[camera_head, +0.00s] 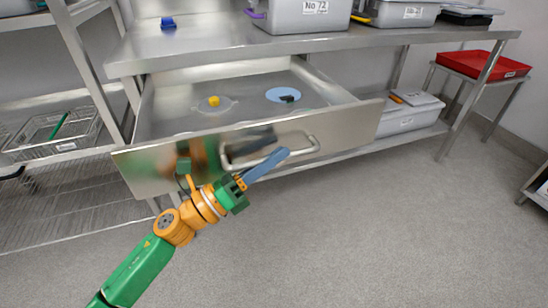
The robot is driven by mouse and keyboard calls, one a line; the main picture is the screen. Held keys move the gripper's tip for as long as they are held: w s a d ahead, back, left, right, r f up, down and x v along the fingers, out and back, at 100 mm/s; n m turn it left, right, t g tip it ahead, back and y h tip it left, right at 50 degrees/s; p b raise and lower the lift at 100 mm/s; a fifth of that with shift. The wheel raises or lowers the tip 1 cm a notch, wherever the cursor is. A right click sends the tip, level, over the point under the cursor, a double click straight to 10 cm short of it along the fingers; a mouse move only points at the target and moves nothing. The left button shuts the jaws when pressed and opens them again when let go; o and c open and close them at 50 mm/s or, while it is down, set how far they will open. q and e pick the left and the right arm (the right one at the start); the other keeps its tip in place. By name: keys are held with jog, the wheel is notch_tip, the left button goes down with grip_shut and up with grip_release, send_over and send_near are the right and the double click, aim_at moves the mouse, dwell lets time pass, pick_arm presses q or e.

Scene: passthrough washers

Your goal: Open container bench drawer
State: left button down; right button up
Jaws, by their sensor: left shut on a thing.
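The bench drawer (345,127) under the steel bench (215,53) is pulled well out, so its inside shows. A long bar handle (308,147) runs across its front. The fingers hide part of the handle. Inside the drawer lie a clear lid with a yellow knob (213,101) and a light blue round lid with a dark knob (290,98). My right gripper is not in view.
Grey containers (293,17) stand on the bench top, with a small blue object (168,23) at left. A wire shelf rack (70,205) stands close on the left. A red tray (482,65) sits on a stand at right. The floor (370,225) in front is clear.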

pick_arm(q)
jog(key=shift+s, duration=0.15)
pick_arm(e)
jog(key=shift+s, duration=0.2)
pick_arm(q)
jog(key=c, duration=1.1)
grip_release()
jog(key=shift+a+f, duration=0.15)
jog(key=shift+a, duration=0.05)
jog(key=b+v, duration=0.1)
jog(key=v, duration=0.5)
jog(key=shift+s+a, duration=0.25)
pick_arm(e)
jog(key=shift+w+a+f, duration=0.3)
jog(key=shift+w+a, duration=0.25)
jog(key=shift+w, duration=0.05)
